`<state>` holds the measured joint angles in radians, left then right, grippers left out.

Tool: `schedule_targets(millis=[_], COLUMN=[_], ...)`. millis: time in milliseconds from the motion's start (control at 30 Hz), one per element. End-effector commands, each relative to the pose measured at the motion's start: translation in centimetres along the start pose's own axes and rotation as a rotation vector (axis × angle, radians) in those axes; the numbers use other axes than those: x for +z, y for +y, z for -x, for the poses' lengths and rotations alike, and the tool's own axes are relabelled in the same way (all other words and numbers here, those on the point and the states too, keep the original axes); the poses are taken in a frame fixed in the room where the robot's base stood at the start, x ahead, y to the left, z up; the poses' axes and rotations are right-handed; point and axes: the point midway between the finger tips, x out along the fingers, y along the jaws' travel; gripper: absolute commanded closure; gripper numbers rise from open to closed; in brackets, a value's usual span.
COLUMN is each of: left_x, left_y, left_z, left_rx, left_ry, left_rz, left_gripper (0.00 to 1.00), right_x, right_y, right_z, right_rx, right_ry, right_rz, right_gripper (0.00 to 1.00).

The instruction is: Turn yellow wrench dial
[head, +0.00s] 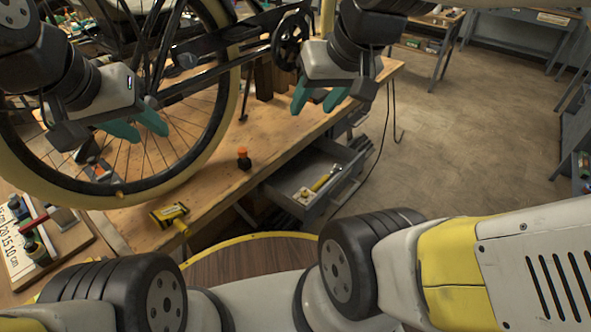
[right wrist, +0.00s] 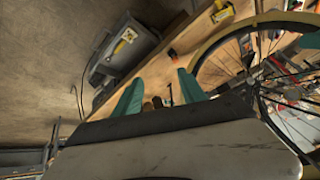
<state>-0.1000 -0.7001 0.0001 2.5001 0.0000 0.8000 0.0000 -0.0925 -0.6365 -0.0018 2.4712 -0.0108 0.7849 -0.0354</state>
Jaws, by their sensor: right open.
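A yellow wrench (head: 323,181) lies in the open grey drawer under the workbench; it also shows in the right wrist view (right wrist: 124,40). A small pale yellow round part (head: 304,194) sits near its lower end; I cannot tell whether it is the dial. My right gripper (head: 318,98) is open and empty, above the bench edge and well apart from the drawer. Its two teal fingers stand apart in the right wrist view (right wrist: 160,90). My left gripper (head: 139,127) is open in front of the wheel, with nothing seen between its fingers.
The drawer (head: 352,160) juts out from the wooden bench (head: 215,187). A bicycle wheel (head: 100,200) and frame stand over the bench. A black bottle with an orange cap (head: 243,158) and a yellow tool (head: 168,213) are on the bench. The floor at right is clear.

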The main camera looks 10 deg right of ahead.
Motion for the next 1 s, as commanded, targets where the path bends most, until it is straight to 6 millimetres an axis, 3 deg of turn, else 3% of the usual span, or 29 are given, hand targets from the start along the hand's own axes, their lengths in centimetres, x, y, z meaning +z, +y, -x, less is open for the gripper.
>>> schedule_targets(millis=[267, 400, 567, 767, 1000], left_x=[0.0, 0.0, 0.0, 0.0, 0.0], left_y=[0.0, 0.0, 0.0, 0.0, 0.0], left_z=[0.0, 0.0, 0.0, 0.0, 0.0], left_rx=[0.000, 0.000, 0.000, 0.000, 0.000], left_ry=[0.000, 0.000, 0.000, 0.000, 0.000], left_rz=[0.000, 0.000, 0.000, 0.000, 0.000], left_gripper=[0.64, 0.64, 0.64, 0.64, 0.64], right_x=[-5.8, -8.0, -9.2, -8.4, -3.8], right_y=[3.1, 5.0, 7.3, 10.1, 13.1], right_z=[-7.3, -12.6, -19.6, -29.4, -41.1], right_rx=[0.040, 0.046, 0.038, 0.003, -0.070], right_ry=[-0.136, -0.208, -0.292, -0.396, -0.506], right_rz=[0.195, 0.311, 0.445, 0.616, 0.813], right_gripper=[0.51, 0.51, 0.51, 0.51, 0.51])
